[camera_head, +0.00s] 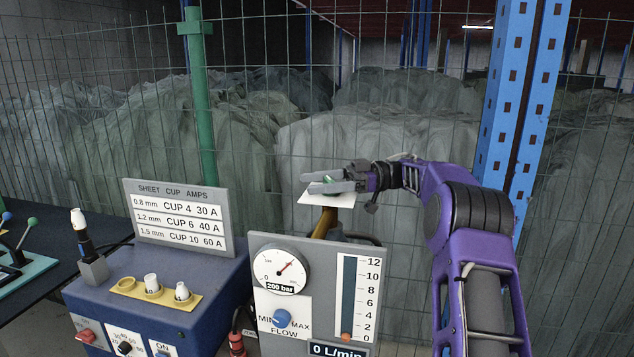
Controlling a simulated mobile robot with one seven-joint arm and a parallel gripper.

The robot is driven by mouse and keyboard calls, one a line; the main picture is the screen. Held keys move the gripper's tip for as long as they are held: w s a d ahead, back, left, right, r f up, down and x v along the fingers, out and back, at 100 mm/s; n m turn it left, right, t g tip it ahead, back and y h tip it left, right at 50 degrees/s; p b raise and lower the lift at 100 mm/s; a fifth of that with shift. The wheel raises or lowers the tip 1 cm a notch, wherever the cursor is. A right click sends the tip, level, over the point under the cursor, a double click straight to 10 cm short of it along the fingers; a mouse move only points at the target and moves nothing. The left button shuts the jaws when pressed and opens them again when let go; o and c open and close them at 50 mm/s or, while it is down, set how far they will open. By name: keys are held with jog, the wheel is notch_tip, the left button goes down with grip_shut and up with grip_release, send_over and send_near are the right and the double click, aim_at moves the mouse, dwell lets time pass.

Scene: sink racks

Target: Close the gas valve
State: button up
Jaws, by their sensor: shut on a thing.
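The gas valve shows as a small green part (328,179) above a white plate (341,199) and a yellow-brown neck (324,222), behind the gauge panel. My gripper (309,183) reaches in from the right, its grey fingers pointing left. The fingers are shut on the green valve, one on its far side and one on its near side. The fingers hide most of the valve, so I cannot tell how far it is turned.
The gauge panel (258,335) has a dial (281,270), a blue flow knob (282,318) and a scale reading 0 L/min. A blue welder box (215,300) stands left. A wire fence with a green post (200,100) and a blue upright (510,90) stand behind.

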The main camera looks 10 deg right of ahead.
jog(key=shift+s+n+g+h, duration=0.25)
jog(key=shift+n+g, duration=0.55)
jog(key=shift+g, duration=0.5)
jog(key=shift+r+g, duration=0.1)
jog(key=shift+g, duration=0.2)
jog(key=o, duration=1.3)
jog(key=shift+t, duration=0.5)
